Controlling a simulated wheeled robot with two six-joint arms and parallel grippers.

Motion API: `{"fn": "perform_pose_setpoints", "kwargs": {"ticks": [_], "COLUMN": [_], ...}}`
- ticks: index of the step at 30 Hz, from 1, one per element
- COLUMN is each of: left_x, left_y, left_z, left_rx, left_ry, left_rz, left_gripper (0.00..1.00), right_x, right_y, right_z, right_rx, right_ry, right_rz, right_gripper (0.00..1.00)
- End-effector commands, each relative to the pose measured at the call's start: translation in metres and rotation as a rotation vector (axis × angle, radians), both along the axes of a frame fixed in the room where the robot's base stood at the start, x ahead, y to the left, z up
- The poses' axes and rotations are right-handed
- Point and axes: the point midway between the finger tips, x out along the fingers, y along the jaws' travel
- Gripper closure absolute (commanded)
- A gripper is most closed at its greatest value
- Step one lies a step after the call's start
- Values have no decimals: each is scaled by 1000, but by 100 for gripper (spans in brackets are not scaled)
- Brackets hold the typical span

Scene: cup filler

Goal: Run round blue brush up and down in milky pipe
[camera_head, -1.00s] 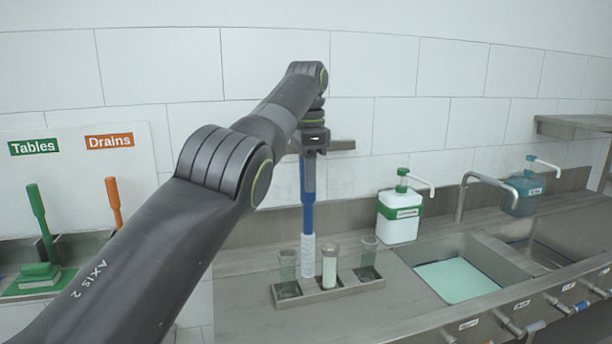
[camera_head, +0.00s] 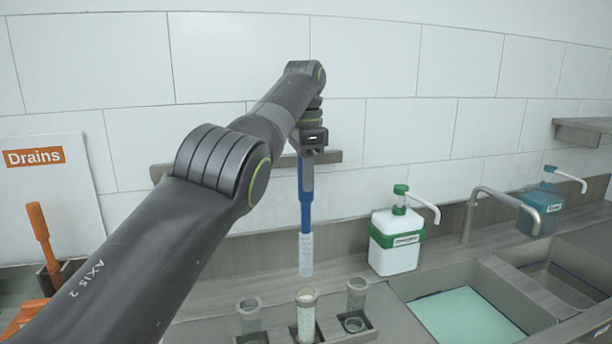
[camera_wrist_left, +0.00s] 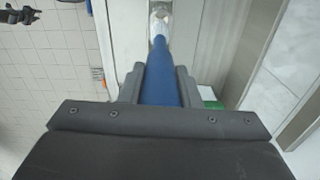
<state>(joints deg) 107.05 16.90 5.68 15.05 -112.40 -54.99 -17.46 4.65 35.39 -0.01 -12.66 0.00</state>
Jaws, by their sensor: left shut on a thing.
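My left gripper (camera_head: 307,166) is shut on the blue brush (camera_head: 305,220), which hangs upright with its white round bristle head pointing down. In the left wrist view the blue handle (camera_wrist_left: 158,75) runs between the two fingers of the left gripper (camera_wrist_left: 158,90). The milky pipe (camera_head: 306,318) is the middle one of three upright pipes. In the head view the bristle tip appears just above its rim, with a small gap; the depth between them is hard to tell.
Clear pipes stand left (camera_head: 249,316) and right (camera_head: 356,297) of the milky one in a metal rack (camera_head: 366,332). A white pump bottle (camera_head: 395,248) and a sink (camera_head: 472,312) are to the right. A small wall ledge (camera_head: 330,157) is behind the gripper.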

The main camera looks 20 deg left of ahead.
Motion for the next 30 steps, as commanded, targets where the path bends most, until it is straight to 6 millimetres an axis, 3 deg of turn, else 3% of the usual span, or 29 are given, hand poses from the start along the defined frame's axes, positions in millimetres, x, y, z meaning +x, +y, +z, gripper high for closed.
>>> {"fn": "perform_pose_setpoints", "kwargs": {"ticks": [4, 15, 30], "left_x": [0, 0, 0], "left_y": [0, 0, 0], "left_z": [-13, -43, -83], "left_rx": [0, 0, 0], "left_ry": [0, 0, 0], "left_rz": [0, 0, 0], "left_gripper": [93, 93, 93], "right_x": [-6, 9, 7], "right_y": [-1, -1, 2], "right_z": [-13, -42, -82], "right_rx": [-2, -2, 2], "right_ry": [9, -14, -11], "right_rz": [-1, 3, 1], "right_gripper": [64, 64, 64]}}
